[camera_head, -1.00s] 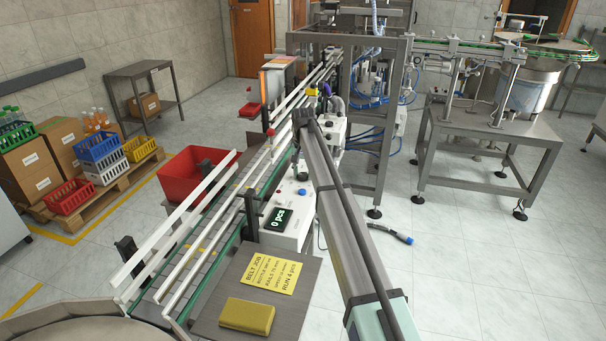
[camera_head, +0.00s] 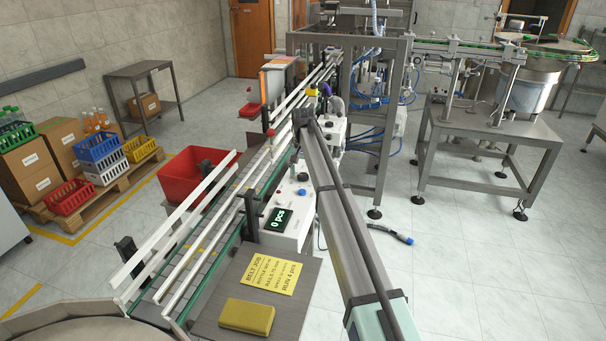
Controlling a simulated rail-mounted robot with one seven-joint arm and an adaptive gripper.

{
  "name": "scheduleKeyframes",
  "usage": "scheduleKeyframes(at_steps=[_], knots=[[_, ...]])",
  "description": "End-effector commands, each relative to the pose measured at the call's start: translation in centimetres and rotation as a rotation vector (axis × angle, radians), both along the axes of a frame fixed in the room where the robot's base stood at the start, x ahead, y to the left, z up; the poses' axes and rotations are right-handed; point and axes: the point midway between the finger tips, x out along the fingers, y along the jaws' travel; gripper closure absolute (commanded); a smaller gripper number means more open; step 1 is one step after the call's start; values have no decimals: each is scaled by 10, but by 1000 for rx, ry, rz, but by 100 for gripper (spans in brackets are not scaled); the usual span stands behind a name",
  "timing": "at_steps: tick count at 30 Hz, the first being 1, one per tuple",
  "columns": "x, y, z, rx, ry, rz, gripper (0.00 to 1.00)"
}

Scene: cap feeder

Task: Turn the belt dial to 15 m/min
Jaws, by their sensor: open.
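A white control box (camera_head: 290,233) stands at the right side of the conveyor. Its dark display (camera_head: 279,219) reads "0 pcs". A blue knob (camera_head: 302,191) and a small dark control (camera_head: 303,177) sit on its upper part. I cannot make out a scale, a pointer or a speed value, nor tell which control is the belt dial. My arm (camera_head: 345,225) reaches from the lower right up to beside the conveyor and covers part of the area behind the box. My gripper cannot be made out; the far end of the arm is hidden or too small to tell.
The conveyor (camera_head: 215,225) has white guide rails. A yellow job card (camera_head: 269,274) and a yellow block (camera_head: 246,316) lie on a grey plate in front. A red bin (camera_head: 197,172) stands left of the belt.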

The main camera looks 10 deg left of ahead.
Motion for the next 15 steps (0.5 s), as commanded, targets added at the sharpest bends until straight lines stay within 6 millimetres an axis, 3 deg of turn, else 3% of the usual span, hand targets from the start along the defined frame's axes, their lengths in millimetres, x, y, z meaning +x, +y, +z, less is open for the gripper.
scheduleKeyframes(at_steps=[5,15], knots=[[1,0,18,1,-2,0,30],[1,0,82,1,-2,0,30]])
